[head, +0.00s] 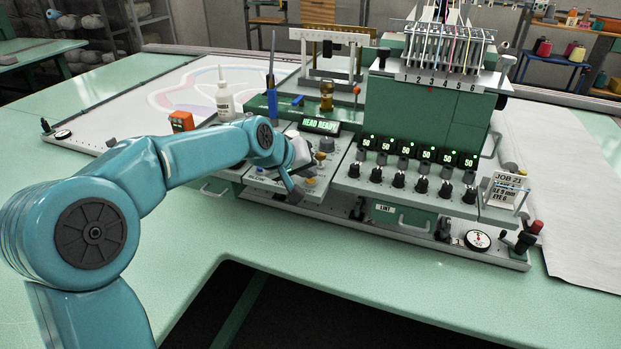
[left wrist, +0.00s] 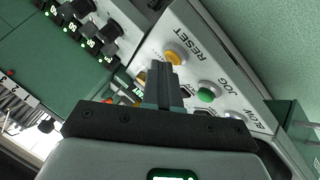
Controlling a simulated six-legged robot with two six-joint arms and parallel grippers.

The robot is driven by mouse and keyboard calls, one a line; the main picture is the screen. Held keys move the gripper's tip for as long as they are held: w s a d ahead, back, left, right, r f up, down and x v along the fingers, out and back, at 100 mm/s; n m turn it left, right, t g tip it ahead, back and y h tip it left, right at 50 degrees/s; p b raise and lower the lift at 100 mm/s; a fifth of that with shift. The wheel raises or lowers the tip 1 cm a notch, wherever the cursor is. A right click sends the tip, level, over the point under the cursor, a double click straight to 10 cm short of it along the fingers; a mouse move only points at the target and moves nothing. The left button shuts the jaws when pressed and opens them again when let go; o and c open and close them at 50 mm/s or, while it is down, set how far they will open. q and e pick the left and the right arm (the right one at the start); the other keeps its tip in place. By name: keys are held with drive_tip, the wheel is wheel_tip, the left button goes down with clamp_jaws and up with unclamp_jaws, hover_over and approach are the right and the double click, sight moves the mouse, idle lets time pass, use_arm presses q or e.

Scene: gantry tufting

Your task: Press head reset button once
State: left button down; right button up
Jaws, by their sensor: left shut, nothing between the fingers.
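The reset button is a yellow-orange round button (left wrist: 177,54) beside the printed word RESET on a light grey panel in the left wrist view. It also shows as a small yellow spot (head: 311,181) in the head view. My left gripper (left wrist: 166,72) is shut and empty. Its fingertips point at the panel and lie right beside the yellow button in the picture; I cannot tell whether they touch it. In the head view my left gripper (head: 291,190) is over the front panel, just left of the button. The display (head: 320,126) reads HEAD READY.
A green button (left wrist: 208,93) marked JOG and a pale one (left wrist: 237,115) marked BLOW share the panel. Black knobs (head: 397,180) stand to the right. A white bottle (head: 225,101) and an orange box (head: 182,121) stand behind the arm. The green table's front is clear.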

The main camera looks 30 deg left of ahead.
sight(307, 183)
use_arm(q)
drive_tip(key=shift+r, duration=0.1)
idle(0.3)
drive_tip(key=shift+r+p, duration=0.75)
drive_tip(key=shift+r, duration=0.05)
wheel_tip(307, 183, up, 5)
drive_tip(key=p, duration=0.4)
idle(0.7)
